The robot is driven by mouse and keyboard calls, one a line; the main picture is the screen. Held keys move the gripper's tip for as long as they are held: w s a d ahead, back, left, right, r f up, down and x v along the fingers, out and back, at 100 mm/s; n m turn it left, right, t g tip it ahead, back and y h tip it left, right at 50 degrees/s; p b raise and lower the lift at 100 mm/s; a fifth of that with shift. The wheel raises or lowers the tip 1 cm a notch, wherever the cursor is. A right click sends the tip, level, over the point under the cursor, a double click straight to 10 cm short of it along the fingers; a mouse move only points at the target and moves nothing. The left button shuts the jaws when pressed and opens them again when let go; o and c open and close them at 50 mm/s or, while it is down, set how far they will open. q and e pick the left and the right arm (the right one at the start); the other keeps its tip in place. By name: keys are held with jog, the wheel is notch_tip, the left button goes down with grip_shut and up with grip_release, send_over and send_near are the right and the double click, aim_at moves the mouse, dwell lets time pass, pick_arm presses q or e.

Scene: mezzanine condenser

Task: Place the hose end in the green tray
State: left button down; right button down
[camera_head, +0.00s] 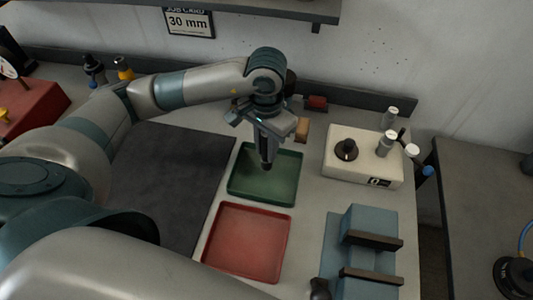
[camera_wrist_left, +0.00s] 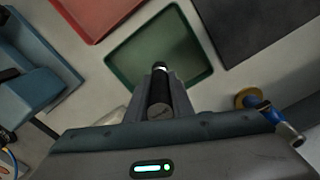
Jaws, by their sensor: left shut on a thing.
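My left gripper (camera_head: 268,140) points down over the green tray (camera_head: 240,188). It is shut on the hose end (camera_head: 266,158), a dark, short cylinder whose lower tip shows against the tray's far part. In the left wrist view the dark hose end (camera_wrist_left: 159,92) sits between the fingers, with a pale tip toward the green tray (camera_wrist_left: 122,66). I cannot tell whether the tip touches the tray floor. No other thing shows in the tray. My right gripper is not in view.
A red tray (camera_head: 246,243) lies just nearer than the green one. A dark mat (camera_head: 180,180) is at left. A cream box with a black knob (camera_head: 362,157) and a blue fixture (camera_head: 366,232) stand at right. A small tan block (camera_head: 302,130) is behind the green tray.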

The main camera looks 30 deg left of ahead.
aim_at(266, 158)
pick_arm(q)
jog(key=shift+f, duration=0.1)
jog(key=shift+f+p, duration=0.6)
jog(key=shift+p, duration=0.05)
jog(key=shift+f+p, duration=0.5)
jog(key=shift+f, duration=0.8)
jog(key=shift+f, duration=0.2)
jog(key=c, duration=1.6)
grip_release()
jog(key=shift+o, duration=0.2)
